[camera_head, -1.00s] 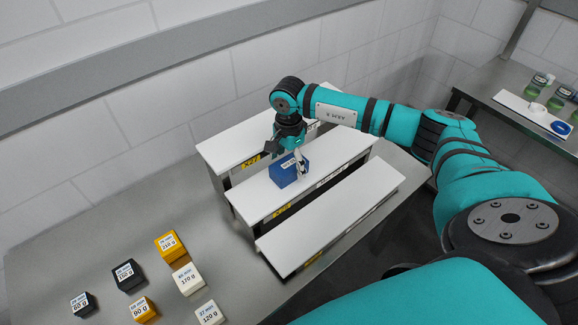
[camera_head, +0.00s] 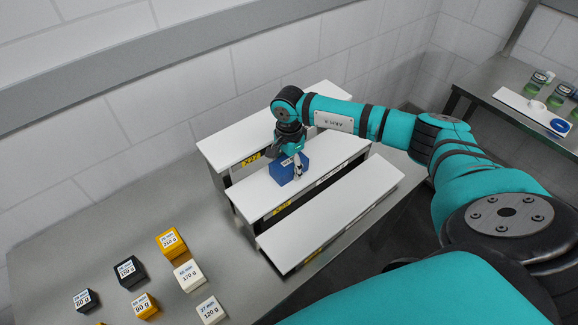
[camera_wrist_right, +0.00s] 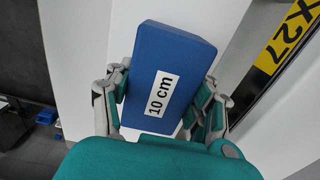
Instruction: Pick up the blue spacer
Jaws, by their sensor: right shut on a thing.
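The blue spacer (camera_head: 287,171) is a block on the middle white step of the stepped stand. In the right wrist view the blue spacer (camera_wrist_right: 170,55) shows a white label reading "10 cm". My right gripper (camera_head: 297,166) is over it from above, its fingers shut on two opposite sides of it. In the right wrist view the right gripper (camera_wrist_right: 160,100) has one finger against each side of the spacer. I cannot tell whether the spacer is clear of the step. My left gripper is not in view.
The stand has a back step (camera_head: 225,142), a middle step (camera_head: 255,200) and a front step (camera_head: 335,215), all white. Several labelled weight blocks, such as a yellow one (camera_head: 170,241), stand on the grey table (camera_head: 60,250). A side table at right holds jars (camera_head: 556,97).

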